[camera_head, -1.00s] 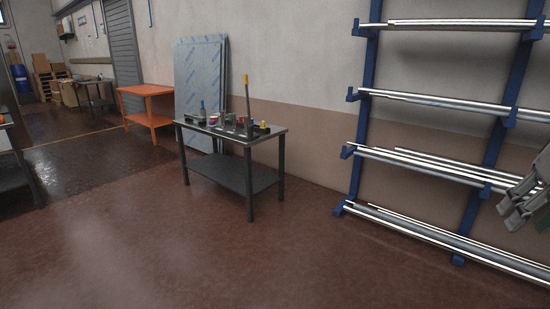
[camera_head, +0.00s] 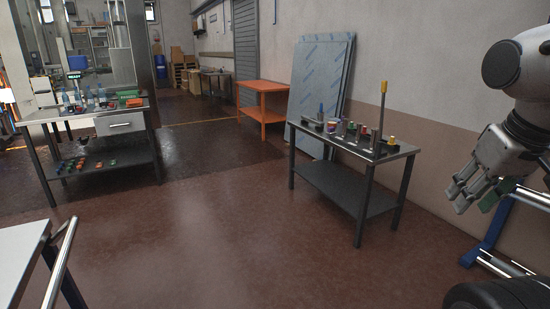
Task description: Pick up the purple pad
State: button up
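I cannot make out a purple pad in this view. My gripper (camera_head: 468,195) hangs at the right edge, fingers pointing down and left, in front of the wall and rack. A small green patch shows beside its fingers; I cannot tell whether it is held or behind them. The gap between the fingertips is not clear. The gripper is well away from the steel table (camera_head: 374,153), where bottles, small cups and a tall yellow-topped rod stand.
A workbench (camera_head: 130,103) with bottles, small parts and a lower shelf stands at the left. A white-topped table (camera_head: 18,255) is at the near left. An orange table (camera_head: 262,86) and wrapped panels (camera_head: 318,80) stand behind. The middle floor is open.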

aim_at(331, 131)
jog(key=i+u, duration=0.1)
jog(key=i, duration=1.75)
jog(key=i+z, duration=0.1)
jog(key=i, duration=0.6)
jog(key=i+j, duration=0.15)
jog(key=i, duration=0.55)
jog(key=i+j+z, duration=0.15)
jog(key=i, duration=0.55)
jog(key=i+j+z, duration=0.1)
jog(key=i+z, duration=0.15)
jog(key=i+j+z, duration=0.25)
jog(key=i, duration=0.2)
